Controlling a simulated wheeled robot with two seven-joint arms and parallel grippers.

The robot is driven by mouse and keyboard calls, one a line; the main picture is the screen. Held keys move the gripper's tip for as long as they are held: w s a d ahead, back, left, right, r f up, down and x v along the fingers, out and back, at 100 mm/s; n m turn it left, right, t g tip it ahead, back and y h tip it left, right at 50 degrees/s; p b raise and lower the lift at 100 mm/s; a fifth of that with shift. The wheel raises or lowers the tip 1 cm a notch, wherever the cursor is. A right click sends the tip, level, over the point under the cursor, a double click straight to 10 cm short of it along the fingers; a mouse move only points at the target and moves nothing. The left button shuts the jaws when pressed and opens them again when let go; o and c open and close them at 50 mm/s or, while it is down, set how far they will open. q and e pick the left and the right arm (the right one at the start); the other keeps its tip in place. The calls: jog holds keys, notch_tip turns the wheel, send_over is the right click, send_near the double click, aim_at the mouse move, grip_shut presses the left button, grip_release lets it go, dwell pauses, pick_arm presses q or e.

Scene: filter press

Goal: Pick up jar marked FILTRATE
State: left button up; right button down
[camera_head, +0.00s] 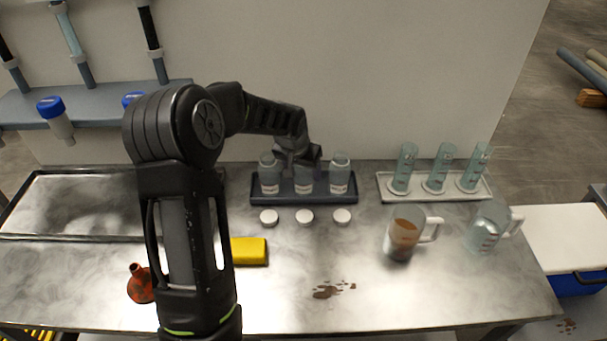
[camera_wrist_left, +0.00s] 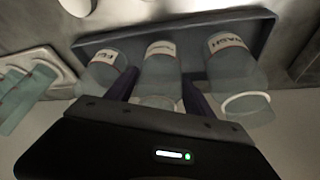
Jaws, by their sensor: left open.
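Three clear jars with white labels stand in a row in a dark tray (camera_head: 315,200): left jar (camera_head: 268,177), middle jar (camera_head: 304,184) and right jar (camera_head: 339,175). In the left wrist view the row appears reversed: the jar at right (camera_wrist_left: 235,65) reads WASH, the jar at left (camera_wrist_left: 102,72) has a label seeming to start with F, and the middle label (camera_wrist_left: 161,48) is too small to read. My left gripper (camera_head: 298,162) is open over the middle jar, its fingers (camera_wrist_left: 158,92) on either side of it. My right gripper is not in view.
Three white lids (camera_head: 304,217) lie in front of the tray. A pale tray with glass cylinders (camera_head: 437,189), a jug of brown liquid (camera_head: 403,236) and a clear jug (camera_head: 487,228) stand right. A yellow block (camera_head: 249,251) and orange funnel (camera_head: 140,284) lie left. Brown spots mark the front.

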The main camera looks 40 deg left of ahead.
pick_arm(q)
jog(key=shift+c, duration=0.2)
dwell(0.3)
jog(key=c, duration=1.1)
